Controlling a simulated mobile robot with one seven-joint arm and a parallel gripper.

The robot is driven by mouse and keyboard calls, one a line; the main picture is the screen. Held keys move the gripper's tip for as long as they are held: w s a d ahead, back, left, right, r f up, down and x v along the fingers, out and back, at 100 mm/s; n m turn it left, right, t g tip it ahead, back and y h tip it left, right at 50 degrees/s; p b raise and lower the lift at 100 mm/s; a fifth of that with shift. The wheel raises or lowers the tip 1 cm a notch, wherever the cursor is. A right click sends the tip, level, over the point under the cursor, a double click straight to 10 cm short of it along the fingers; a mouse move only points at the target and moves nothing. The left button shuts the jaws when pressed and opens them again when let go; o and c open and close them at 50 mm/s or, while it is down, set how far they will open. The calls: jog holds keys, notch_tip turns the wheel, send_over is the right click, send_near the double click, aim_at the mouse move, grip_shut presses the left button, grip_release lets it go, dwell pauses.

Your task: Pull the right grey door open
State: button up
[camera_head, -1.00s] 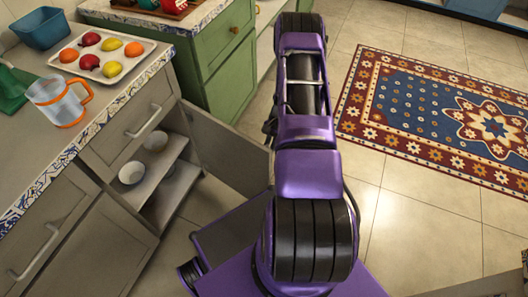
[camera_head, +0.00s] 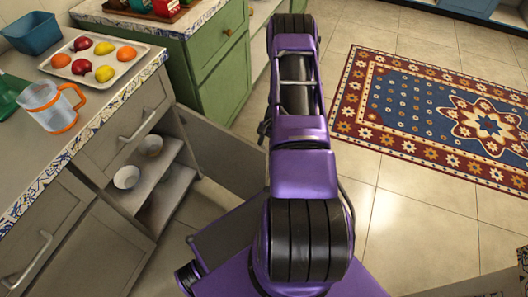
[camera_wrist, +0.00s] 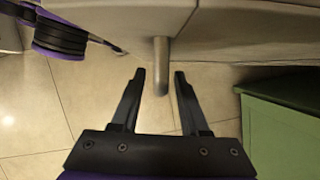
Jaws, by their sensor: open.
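The right grey door (camera_head: 218,152) stands swung wide open in the head view, out from the counter towards the green cabinet. The cupboard behind it shows shelves (camera_head: 160,180) with two bowls: a white one (camera_head: 126,177) and another (camera_head: 151,145) behind it. In the wrist view a metal bar handle (camera_wrist: 161,68) sticks out from a grey panel (camera_wrist: 110,18). My gripper (camera_wrist: 159,76) is open, with its fingertips on either side of the handle's end and a gap to each. The gripper is hidden behind my arm in the head view.
Green cabinet (camera_head: 222,75) stands close beyond the door; its green side (camera_wrist: 285,120) shows right in the wrist view. A jug (camera_head: 50,107) and a fruit tray (camera_head: 92,60) are on the counter. Tiled floor and a rug (camera_head: 440,115) lie clear at right.

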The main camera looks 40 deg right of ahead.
jog(key=p+v, duration=0.1)
jog(key=v, duration=1.6)
jog(key=shift+r+p, duration=0.25)
jog(key=shift+p, duration=0.15)
